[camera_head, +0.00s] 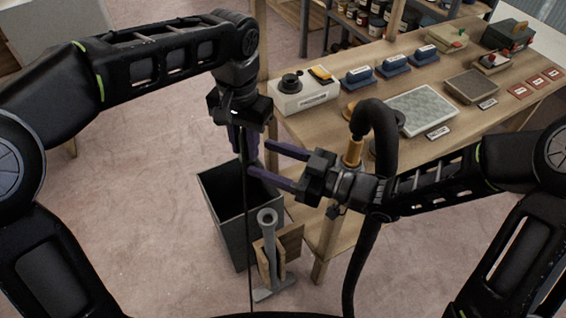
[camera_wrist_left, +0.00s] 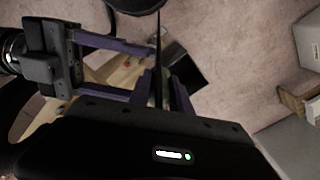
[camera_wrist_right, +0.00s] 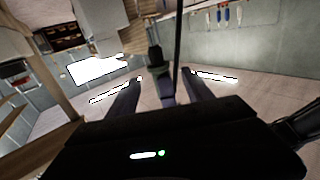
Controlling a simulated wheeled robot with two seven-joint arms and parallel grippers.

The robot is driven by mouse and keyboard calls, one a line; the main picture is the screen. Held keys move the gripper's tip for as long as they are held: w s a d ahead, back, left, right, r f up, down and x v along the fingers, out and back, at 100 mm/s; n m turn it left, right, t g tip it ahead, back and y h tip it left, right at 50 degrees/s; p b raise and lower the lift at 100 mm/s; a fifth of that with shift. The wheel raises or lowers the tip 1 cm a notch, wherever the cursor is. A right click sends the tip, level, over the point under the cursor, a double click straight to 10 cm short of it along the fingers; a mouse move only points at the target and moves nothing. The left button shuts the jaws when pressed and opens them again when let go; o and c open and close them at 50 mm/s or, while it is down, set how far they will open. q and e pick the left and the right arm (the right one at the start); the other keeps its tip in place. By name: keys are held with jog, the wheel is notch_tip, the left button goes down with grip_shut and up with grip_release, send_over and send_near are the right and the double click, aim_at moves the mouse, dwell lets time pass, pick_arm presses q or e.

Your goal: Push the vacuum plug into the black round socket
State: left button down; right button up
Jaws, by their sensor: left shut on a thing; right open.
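My left gripper (camera_head: 243,150) points down over the floor, left of the bench. It is shut, and a thin black cable (camera_head: 247,235) hangs from it. The plug itself is mostly hidden by the fingers, and I cannot make out its shape. My right gripper (camera_head: 262,158) is open and points left, its two purple fingers close to the left fingertips and the cable. In the right wrist view, the left fingers show between the open right fingers (camera_wrist_right: 158,95). A white box with a black round part (camera_head: 290,82), perhaps the socket, stands on the bench's near left corner.
A dark open bin (camera_head: 222,208) stands below the grippers, beside a grey post-like tool (camera_head: 268,235). A thick black hose (camera_head: 372,115) with a brass-coloured end (camera_head: 352,152) arches near my right arm. The floor at left is clear.

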jog(key=x, duration=0.8)
jog(key=shift+a, duration=0.1)
jog(key=shift+c, duration=0.6)
grip_shut()
pick_arm(q)
jog(key=c, duration=1.1)
grip_release()
